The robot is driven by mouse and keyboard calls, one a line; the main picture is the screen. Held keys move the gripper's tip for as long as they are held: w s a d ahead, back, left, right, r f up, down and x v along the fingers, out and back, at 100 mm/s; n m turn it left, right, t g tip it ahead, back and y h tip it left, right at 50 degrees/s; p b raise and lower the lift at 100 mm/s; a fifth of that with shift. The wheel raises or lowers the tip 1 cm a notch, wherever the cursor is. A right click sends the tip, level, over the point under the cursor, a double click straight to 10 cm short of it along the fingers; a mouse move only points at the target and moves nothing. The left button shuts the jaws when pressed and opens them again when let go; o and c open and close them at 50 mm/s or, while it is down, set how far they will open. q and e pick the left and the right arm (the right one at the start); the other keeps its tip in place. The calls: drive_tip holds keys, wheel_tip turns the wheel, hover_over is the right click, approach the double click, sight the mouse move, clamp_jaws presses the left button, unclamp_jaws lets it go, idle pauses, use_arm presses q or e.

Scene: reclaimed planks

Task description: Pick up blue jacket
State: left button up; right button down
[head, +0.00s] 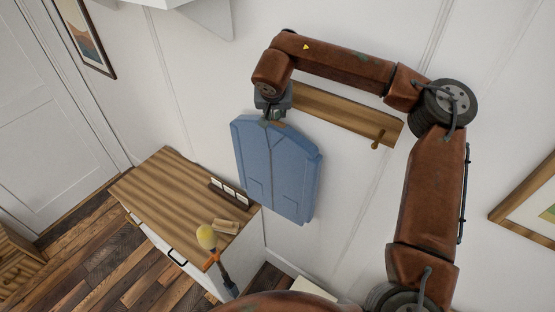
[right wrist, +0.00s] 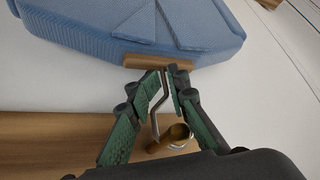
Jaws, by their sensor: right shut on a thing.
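The blue jacket (head: 276,170) hangs upright against the white wall on a wooden hanger, in the middle of the head view. It also fills the top of the right wrist view (right wrist: 130,28). My right gripper (head: 270,116) is at the jacket's top edge. In the right wrist view, its green-padded fingers (right wrist: 168,90) are shut on the thin metal hook at the wooden hanger bar (right wrist: 150,61). The hook's end runs close to a wooden peg (right wrist: 172,140); I cannot tell whether it rests on it. My left gripper is not in view.
The wooden wall rail (head: 325,108) with a peg (head: 378,138) is behind my right arm. A wood-topped cabinet (head: 165,190) stands left of the jacket. A framed picture (head: 540,212) hangs at right.

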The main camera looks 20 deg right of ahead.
drive_tip(key=shift+s+a+f, duration=0.1)
drive_tip(key=shift+a+f, duration=0.05)
drive_tip(key=shift+a, duration=0.15)
drive_tip(key=shift+r+b, duration=0.4)
drive_tip(key=shift+r, duration=0.35)
drive_tip(key=shift+s+a+r, duration=0.1)
drive_tip(key=shift+s+a, duration=0.1)
drive_tip(key=shift+a, duration=0.35)
drive_tip(key=s+a+b, duration=0.5)
drive_tip(key=s+a, duration=0.3)
drive_tip(key=a, duration=0.6)
drive_tip(key=shift+s+a, duration=0.1)
drive_tip(key=shift+a, duration=0.1)
